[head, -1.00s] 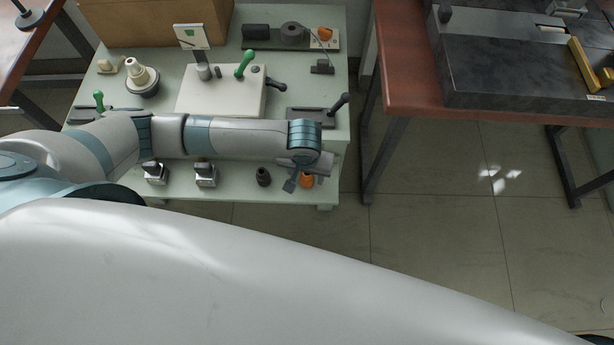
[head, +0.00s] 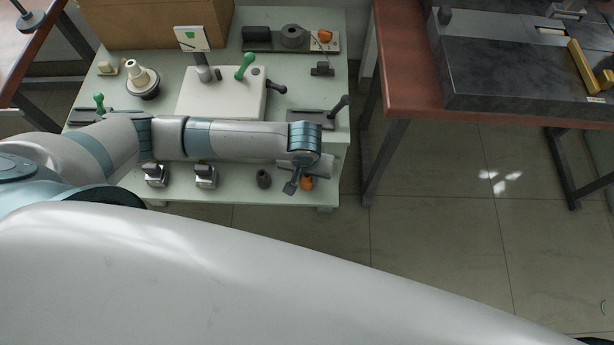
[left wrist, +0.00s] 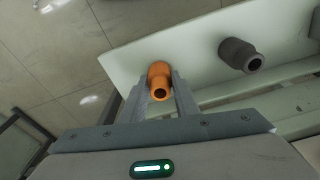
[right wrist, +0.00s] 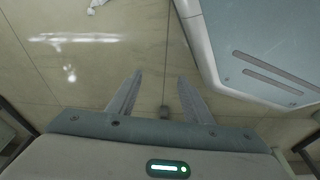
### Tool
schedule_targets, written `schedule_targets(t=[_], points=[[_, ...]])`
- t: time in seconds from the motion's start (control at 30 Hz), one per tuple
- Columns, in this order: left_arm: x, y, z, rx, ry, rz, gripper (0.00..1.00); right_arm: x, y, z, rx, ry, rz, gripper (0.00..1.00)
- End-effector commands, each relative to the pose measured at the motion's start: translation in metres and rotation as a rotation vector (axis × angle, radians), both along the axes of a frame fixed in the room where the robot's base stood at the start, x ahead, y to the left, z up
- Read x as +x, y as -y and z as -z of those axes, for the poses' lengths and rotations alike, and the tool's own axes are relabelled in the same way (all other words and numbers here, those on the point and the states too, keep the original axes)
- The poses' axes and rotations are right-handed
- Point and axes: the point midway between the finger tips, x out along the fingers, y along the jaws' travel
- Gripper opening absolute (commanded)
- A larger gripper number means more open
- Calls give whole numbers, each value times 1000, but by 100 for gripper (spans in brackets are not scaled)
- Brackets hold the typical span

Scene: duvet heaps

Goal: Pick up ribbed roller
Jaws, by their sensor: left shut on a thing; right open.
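An orange hollow roller (head: 307,183) stands at the front right edge of the pale green table, partly covered by my left gripper (head: 296,184). In the left wrist view the orange roller (left wrist: 159,78) is between the two fingers of the left gripper (left wrist: 161,84), which is shut on it. Its surface is too small to show ribs clearly. My right gripper (right wrist: 160,85) is open and empty above the floor.
Two metal-topped blocks (head: 205,176) stand farther left along the front of the table (head: 225,193). A white board (head: 220,95) with a green-knobbed lever lies behind my left arm. A brown table (head: 400,98) is at the right, with open floor in front.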

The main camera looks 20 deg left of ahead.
Motion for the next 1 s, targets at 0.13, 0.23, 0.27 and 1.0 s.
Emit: schedule_targets(t=[0.13,0.23,0.27,1.0], points=[[0,0,-7,0,0,0,6,0,0,0,0,2,0,46],[0,1,-17,-2,0,0,6,0,0,0,0,2,0,46],[0,0,-21,-1,1,-1,6,-1,1,1,0,1,0,46],[28,103,-103,-2,0,0,6,-2,2,9,-1,2,0,46]])
